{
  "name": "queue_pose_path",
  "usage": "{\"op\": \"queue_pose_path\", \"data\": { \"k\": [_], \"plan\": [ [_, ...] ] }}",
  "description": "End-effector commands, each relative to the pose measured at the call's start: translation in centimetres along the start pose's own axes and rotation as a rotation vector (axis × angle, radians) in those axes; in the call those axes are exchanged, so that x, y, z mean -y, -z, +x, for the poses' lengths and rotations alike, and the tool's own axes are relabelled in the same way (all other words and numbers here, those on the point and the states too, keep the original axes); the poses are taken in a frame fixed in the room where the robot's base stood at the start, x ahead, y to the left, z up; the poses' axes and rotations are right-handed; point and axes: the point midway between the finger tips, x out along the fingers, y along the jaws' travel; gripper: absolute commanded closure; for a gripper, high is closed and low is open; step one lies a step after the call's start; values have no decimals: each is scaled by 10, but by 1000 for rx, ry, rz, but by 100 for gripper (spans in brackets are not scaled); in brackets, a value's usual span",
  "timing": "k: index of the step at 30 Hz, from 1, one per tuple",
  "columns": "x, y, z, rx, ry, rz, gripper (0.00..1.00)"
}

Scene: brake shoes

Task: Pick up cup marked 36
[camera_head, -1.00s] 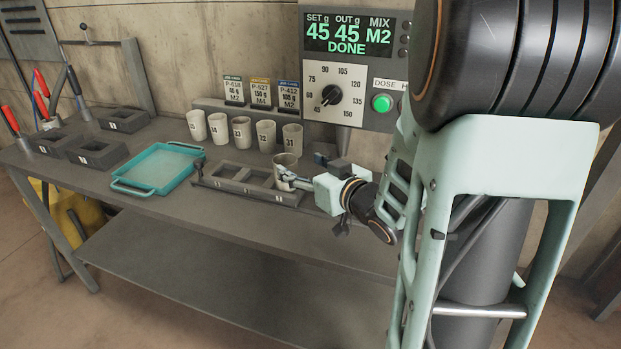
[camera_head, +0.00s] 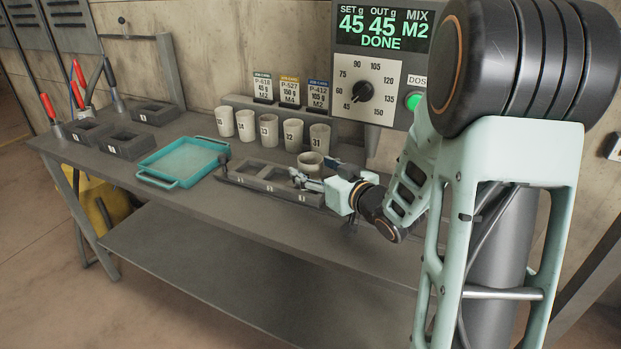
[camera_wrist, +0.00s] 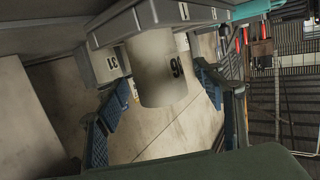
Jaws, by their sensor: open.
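A pale cup (camera_wrist: 160,70) in the wrist view has a dark number that looks like 36, turned sideways and partly cut off by its curve. It also shows in the head view (camera_head: 311,160), by the right end of the slotted holder, where its lower part is hidden by my gripper (camera_head: 303,180). My gripper (camera_wrist: 165,98) is open in the wrist view. Its blue-padded fingers stand on either side of the cup's near end, with visible gaps. I cannot tell exactly what the cup rests on.
Cup 31 (camera_head: 319,138) stands close behind, at the right end of a row of several cups. The slotted holder (camera_head: 236,180) lies in front, with a teal tray (camera_head: 153,180) to its left. A dosing machine (camera_head: 366,86) reading DONE stands behind.

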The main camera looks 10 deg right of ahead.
Motion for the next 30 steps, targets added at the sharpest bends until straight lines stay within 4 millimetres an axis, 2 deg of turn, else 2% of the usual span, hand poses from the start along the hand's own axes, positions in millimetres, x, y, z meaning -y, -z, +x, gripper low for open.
{"op": "queue_pose_path", "data": {
  "k": [4, 12, 25, 30],
  "plan": [
    [0, -1, 17, 1, 0, 0, 38],
    [0, 0, 20, 0, -1, 0, 38],
    [0, 0, 20, 0, -1, 0, 85],
    [-1, 0, 20, 0, -1, 0, 85]
  ]
}}
